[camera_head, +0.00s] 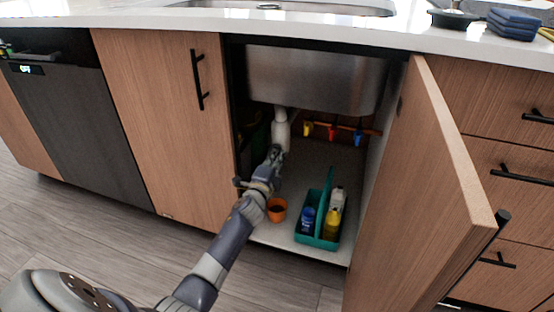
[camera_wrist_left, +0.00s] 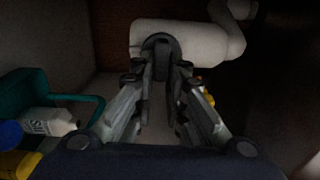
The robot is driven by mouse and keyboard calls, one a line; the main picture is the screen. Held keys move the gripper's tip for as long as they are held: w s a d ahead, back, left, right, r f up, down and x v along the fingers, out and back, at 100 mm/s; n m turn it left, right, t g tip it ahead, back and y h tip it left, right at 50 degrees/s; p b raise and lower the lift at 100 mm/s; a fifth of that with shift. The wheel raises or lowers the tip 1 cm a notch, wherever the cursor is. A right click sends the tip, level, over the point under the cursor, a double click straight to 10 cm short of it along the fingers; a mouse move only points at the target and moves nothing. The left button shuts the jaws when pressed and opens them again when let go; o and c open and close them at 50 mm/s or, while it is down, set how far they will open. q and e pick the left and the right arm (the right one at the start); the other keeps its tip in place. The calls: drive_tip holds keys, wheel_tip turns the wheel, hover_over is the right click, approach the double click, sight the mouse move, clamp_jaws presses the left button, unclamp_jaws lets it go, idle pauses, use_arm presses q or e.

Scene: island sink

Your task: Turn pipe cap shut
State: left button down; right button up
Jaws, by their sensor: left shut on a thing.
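The white drain pipe (camera_head: 281,130) hangs below the metal sink inside the open cabinet. In the left wrist view the pipe (camera_wrist_left: 205,42) lies across the top and bends at its right end. A dark round cap (camera_wrist_left: 160,43) shows against the pipe's side. My left gripper (camera_head: 276,153) reaches into the cabinet at the pipe's lower part. In the left wrist view its fingers (camera_wrist_left: 162,68) are closed on the cap, partly hiding it. I cannot tell from the frames how far the cap is turned. My right gripper is not in view.
A teal caddy (camera_head: 301,236) with several bottles stands on the cabinet floor, right of my left arm. An orange cup (camera_head: 277,210) stands beside the arm. Red, yellow and blue valves (camera_head: 332,132) line the back. The open door (camera_head: 425,190) bounds the right side.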

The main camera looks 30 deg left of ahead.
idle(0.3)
use_arm(q)
drive_tip(key=c, duration=1.9)
unclamp_jaws()
drive_tip(key=v, duration=1.2)
drive_tip(key=shift+f, duration=0.1)
